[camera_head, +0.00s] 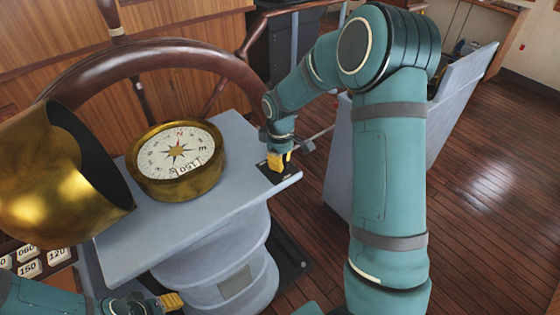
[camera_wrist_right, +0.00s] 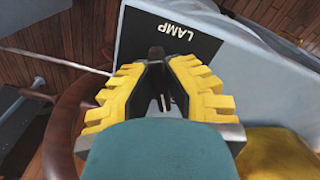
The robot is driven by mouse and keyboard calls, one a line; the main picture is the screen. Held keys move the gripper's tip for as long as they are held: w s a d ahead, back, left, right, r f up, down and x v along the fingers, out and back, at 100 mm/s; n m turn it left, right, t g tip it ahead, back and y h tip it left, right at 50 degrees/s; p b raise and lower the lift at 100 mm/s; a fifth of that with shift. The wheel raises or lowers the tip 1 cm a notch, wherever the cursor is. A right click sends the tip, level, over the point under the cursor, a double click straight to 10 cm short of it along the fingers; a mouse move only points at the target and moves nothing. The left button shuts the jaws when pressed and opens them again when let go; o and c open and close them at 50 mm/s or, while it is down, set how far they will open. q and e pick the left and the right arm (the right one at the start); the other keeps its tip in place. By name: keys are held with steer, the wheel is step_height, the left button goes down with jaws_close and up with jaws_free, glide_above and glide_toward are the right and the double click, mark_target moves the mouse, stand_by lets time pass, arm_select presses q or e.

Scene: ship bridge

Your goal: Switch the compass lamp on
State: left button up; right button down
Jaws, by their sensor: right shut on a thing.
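The compass (camera_head: 178,160), a brass ring with a white dial, sits on the grey pedestal top (camera_head: 226,135). A dark plate (camera_wrist_right: 145,30) marked LAMP lies at the right end of that top. My right gripper (camera_head: 279,160) is at this plate, pointing down. In the right wrist view its yellow fingers close on a small dark switch lever (camera_wrist_right: 157,53), mostly hidden between the tips; which way it is thrown cannot be told. My left gripper (camera_head: 172,300) is low at the bottom left, away from the switch; its jaw opening is unclear.
A brass hood (camera_head: 40,190) stands left of the compass. The wooden wheel (camera_head: 150,58) curves behind the pedestal. Numbered tiles (camera_head: 30,268) lie at the lower left. A grey console (camera_head: 455,100) stands to the right, with open wooden floor (camera_head: 480,180) beside it.

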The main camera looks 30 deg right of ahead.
steer(key=m, duration=0.2)
steer(key=shift+s+a+f+m+b, duration=0.1)
steer(key=shift+m+b, duration=0.25)
steer(key=shift+m, duration=0.05)
steer(key=m, duration=0.2)
steer(key=shift+a+m, duration=0.1)
steer(key=shift+m, duration=0.2)
steer(key=m, duration=0.2)
steer(key=shift+a+m, duration=0.1)
steer(key=shift+m, duration=0.2)
steer(key=shift+a+m, duration=0.1)
steer(key=shift+m, duration=1.6)
steer(key=c, duration=1)
jaws_free()
